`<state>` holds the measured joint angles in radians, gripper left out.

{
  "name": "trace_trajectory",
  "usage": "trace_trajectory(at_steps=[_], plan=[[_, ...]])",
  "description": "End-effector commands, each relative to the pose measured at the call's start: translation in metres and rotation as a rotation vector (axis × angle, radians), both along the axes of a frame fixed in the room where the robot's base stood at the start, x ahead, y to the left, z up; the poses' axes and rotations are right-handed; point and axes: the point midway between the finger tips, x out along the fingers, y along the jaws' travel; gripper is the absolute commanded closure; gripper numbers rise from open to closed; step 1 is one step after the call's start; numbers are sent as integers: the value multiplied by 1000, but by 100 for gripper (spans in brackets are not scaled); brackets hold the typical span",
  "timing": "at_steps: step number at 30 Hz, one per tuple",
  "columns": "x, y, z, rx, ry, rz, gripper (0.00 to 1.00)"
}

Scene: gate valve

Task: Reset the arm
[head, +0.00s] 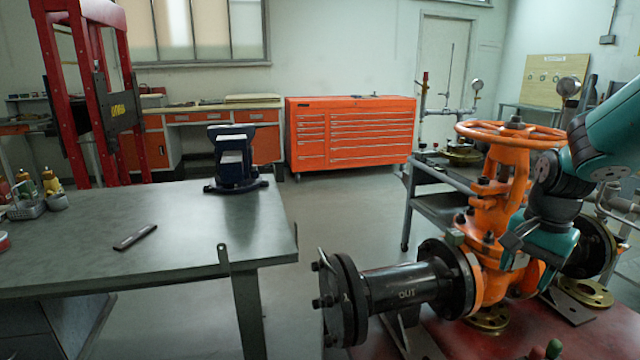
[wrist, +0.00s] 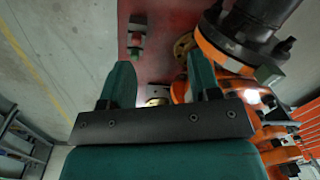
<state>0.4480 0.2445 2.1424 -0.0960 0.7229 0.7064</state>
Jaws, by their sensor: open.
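The orange gate valve (head: 492,205) stands on a red base at the right of the head view, with its orange handwheel (head: 482,130) on top. My teal arm comes in from the right edge and bends down in front of the valve, below the handwheel. In the wrist view my gripper (wrist: 160,78) has its two teal fingers apart with nothing between them. Part of the orange valve (wrist: 225,55) and a black flanged pipe show beside and beyond the right finger. The fingertips are hard to make out in the head view.
The red base (head: 385,342) carries a black pipe (head: 400,285) marked OUT and brass flanges (head: 585,292). A grey workbench (head: 80,240) with a blue vise (head: 235,160) stands left. An orange tool cabinet (head: 350,133) is behind. Open floor lies between bench and cabinet.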

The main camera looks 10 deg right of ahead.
Motion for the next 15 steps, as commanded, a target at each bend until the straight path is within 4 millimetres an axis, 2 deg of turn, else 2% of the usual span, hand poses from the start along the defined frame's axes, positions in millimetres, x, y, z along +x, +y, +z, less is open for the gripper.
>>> trace_trajectory(at_steps=[1, 3, 5, 6, 9, 12, 15], plan=[[-1, 40, 26, 12, -31, 168, 43], [-11, 92, 49, 35, -71, 412, 43], [-25, 135, 67, 57, -106, 625, 43], [-38, 162, 78, 71, -131, 766, 43], [-77, 217, 101, 108, -192, 1097, 43], [-117, 255, 116, 141, -245, 1371, 43], [-147, 276, 125, 167, -285, 1560, 43]])
